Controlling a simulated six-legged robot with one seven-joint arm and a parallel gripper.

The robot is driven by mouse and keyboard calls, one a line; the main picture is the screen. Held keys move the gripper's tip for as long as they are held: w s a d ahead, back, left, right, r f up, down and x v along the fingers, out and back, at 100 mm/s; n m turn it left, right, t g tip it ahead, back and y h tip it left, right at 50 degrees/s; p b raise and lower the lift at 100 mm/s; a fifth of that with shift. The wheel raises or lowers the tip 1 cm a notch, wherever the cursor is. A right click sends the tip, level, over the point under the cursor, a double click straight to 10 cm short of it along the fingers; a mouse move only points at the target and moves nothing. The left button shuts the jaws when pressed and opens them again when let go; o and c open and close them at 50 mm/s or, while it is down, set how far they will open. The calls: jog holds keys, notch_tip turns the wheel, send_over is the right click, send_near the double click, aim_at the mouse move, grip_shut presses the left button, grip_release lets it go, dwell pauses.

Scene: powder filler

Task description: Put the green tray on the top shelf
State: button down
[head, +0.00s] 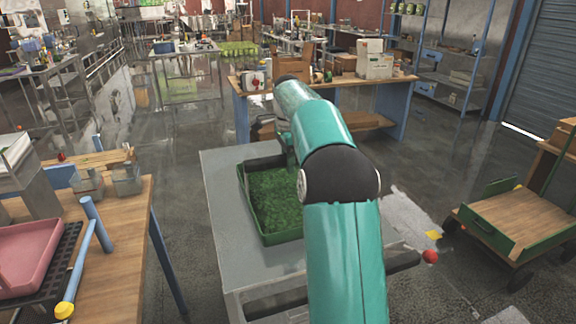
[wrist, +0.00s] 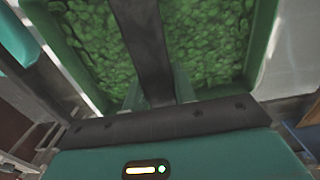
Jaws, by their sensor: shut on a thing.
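The green tray (head: 246,212), a shallow rectangle filled with leafy green material, is over the left part of a grey cart's flat top (head: 222,200) in the head view. I cannot tell whether it rests there or hangs slightly above. My gripper (head: 290,150) is at the tray's far right and shut on it; my teal arm hides the contact and the tray's right side. In the wrist view the tray (wrist: 72,52) fills the upper picture, and a dark finger of my gripper (wrist: 148,55) crosses over its green filling.
A wooden bench (head: 150,215) with a pink tray (head: 28,258) stands at left. A workbench with boxes (head: 345,85) is behind the cart. A green-sided wooden trolley (head: 515,222) stands at right. Blue-framed shelving (head: 450,85) is at the back right.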

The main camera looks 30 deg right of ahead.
jog(key=shift+f, duration=0.6)
jog(key=shift+a+f, duration=0.1)
jog(key=shift+f, duration=0.1)
jog(key=c, duration=1.1)
grip_release()
notch_tip(320, 180, up, 11)
jog(key=shift+r, duration=0.65)
jog(key=shift+a, duration=0.1)
